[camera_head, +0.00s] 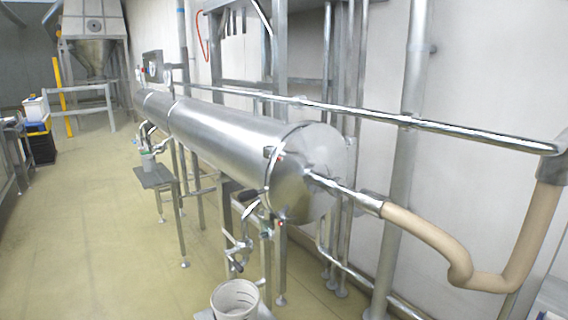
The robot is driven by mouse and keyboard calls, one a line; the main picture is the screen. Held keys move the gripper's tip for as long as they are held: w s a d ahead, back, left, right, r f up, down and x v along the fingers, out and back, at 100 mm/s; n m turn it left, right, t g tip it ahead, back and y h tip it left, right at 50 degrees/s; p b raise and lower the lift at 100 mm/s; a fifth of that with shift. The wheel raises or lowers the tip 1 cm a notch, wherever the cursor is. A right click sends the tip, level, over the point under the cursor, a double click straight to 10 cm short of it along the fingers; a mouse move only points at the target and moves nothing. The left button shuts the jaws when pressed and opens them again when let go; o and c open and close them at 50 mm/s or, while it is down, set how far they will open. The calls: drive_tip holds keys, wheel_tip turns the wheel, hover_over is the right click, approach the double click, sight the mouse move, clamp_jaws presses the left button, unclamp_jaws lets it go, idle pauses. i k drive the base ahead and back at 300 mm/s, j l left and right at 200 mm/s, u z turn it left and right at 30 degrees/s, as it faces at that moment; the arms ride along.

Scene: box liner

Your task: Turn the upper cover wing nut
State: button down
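A long steel cylinder (220,132) lies level along the wall. Its near end is closed by a round steel cover (328,150). A small dark fitting with a bit of red (270,153) sits at the upper left of the cover rim. It may be the upper wing nut, but it is too small to tell its shape or angle. Another small fitting with red (279,221) sits at the lower rim. My gripper is not in view.
A pipe leaves the cover's middle into a beige hose (425,232) that bends at the right. A long rail pipe (400,119) crosses above the cover. Valves (243,248) hang below the near end. A white bucket (236,300) stands in front. The floor (95,235) at left is clear.

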sight(282, 154)
drive_tip(key=i+z, duration=0.1)
drive_tip(key=z, duration=0.25)
drive_tip(key=i+z, duration=0.15)
drive_tip(key=z, duration=0.2)
drive_tip(key=i+z, duration=0.15)
drive_tip(key=z, duration=0.15)
